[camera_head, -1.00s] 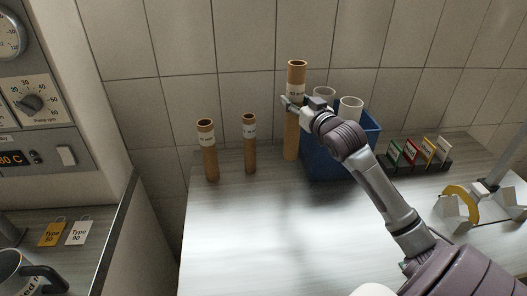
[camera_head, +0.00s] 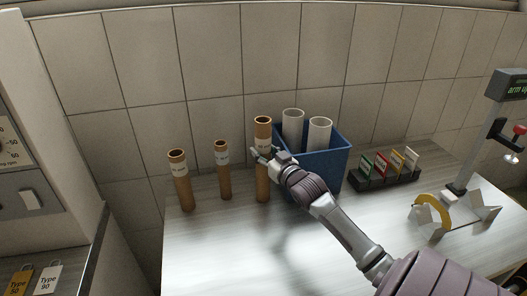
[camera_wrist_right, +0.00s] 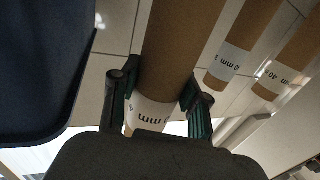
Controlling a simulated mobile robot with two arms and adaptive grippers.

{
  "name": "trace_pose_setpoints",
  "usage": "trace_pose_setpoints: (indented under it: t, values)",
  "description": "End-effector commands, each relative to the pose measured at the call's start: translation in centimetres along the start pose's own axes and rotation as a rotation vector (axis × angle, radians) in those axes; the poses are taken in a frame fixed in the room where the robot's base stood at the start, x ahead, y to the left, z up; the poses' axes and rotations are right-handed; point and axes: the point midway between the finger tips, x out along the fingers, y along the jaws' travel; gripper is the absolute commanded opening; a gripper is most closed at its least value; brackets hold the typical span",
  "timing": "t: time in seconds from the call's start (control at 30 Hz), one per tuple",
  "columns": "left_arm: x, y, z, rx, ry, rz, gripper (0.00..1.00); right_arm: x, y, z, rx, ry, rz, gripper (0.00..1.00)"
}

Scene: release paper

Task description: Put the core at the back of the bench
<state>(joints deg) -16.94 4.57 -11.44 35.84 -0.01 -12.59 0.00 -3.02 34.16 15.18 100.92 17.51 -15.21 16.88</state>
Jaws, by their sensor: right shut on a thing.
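My right gripper (camera_head: 262,154) is shut around the upper part of a tall brown cardboard core (camera_head: 262,186) with a white label. The core is upright on the back part of the bench (camera_head: 225,250), just left of the blue bin. Its lower end appears to be at the bench top; I cannot tell whether it bears on it. In the right wrist view the core (camera_wrist_right: 184,45) runs between the two fingers (camera_wrist_right: 160,98). Two shorter labelled cores, one thick (camera_head: 184,188) and one thin (camera_head: 224,178), stand upright to its left. My left gripper is not in view.
The blue bin (camera_head: 325,168) holds white rolls (camera_head: 293,130). A dark rack (camera_head: 385,180) with coloured cards stands to its right. The bench front left is clear.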

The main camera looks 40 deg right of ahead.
Motion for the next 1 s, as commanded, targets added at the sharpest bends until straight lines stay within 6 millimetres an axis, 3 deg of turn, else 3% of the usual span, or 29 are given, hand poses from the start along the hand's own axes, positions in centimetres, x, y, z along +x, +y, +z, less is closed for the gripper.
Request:
trace_pose_setpoints:
  t: [0.27,0.3,0.33,0.7,0.87,1.0]
  values:
    - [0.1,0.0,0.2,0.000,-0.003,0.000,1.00,0.0,0.0,0.3,0.000,0.001,0.000,0.06]
    - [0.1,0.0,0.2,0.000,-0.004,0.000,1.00,0.0,0.0,0.2,0.000,0.000,0.000,0.52]
    - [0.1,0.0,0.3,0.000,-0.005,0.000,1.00,0.0,0.0,0.2,0.000,0.000,0.000,0.56]
    - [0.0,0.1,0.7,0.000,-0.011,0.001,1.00,-0.1,0.0,-0.2,0.000,0.001,0.000,0.56]
    - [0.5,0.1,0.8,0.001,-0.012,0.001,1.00,-2.5,0.0,0.2,0.000,-0.002,0.000,0.56]
    - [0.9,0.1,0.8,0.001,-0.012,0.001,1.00,-5.6,0.0,0.3,-0.001,-0.003,-0.001,0.56]
